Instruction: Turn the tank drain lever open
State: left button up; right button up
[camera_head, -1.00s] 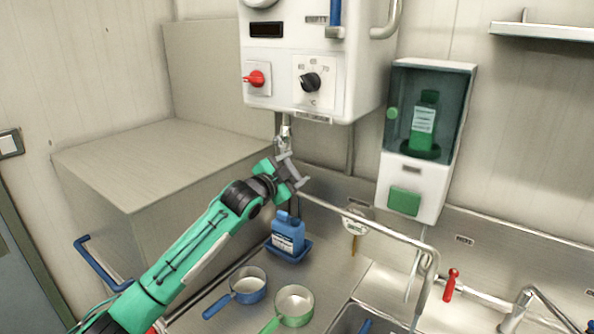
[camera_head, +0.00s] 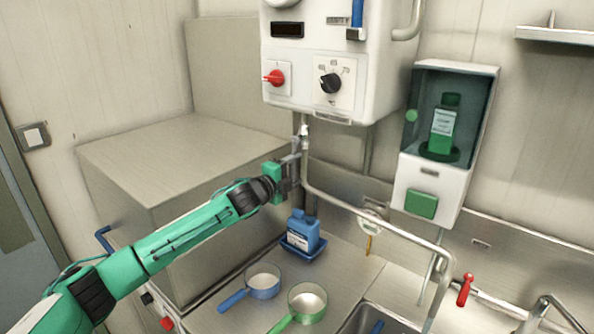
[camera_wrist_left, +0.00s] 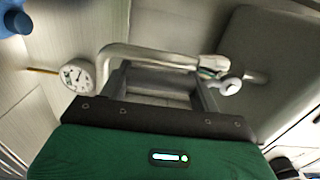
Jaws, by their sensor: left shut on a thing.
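The white tank (camera_head: 335,70) hangs on the wall at the upper middle of the head view. Its drain valve (camera_head: 304,133) sits under its bottom and feeds a bent metal pipe (camera_head: 375,222) that runs right. My left gripper (camera_head: 293,162) is just below the valve, beside the pipe, shut on the tank drain lever, which is mostly hidden by the fingers. In the left wrist view the metal valve fitting (camera_wrist_left: 230,85) shows by the right finger, and the pipe passes beyond the fingers. My right gripper is out of view.
A blue bottle (camera_head: 301,233) in a blue tray stands below my gripper. A blue pan (camera_head: 263,281) and a green pan (camera_head: 307,303) are on the steel counter. A large steel box (camera_head: 170,150) stands left. A dial gauge (camera_wrist_left: 77,76) shows in the wrist view.

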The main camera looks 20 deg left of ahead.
pick_arm(q)
jog(key=shift+a+f, duration=0.1)
jog(key=shift+f, duration=0.05)
dwell(0.4)
jog(key=o, duration=1.4)
jog(key=shift+s+a, duration=0.2)
jog(key=shift+s, duration=0.15)
jog(key=b+v, duration=0.5)
jog(key=v, duration=0.8)
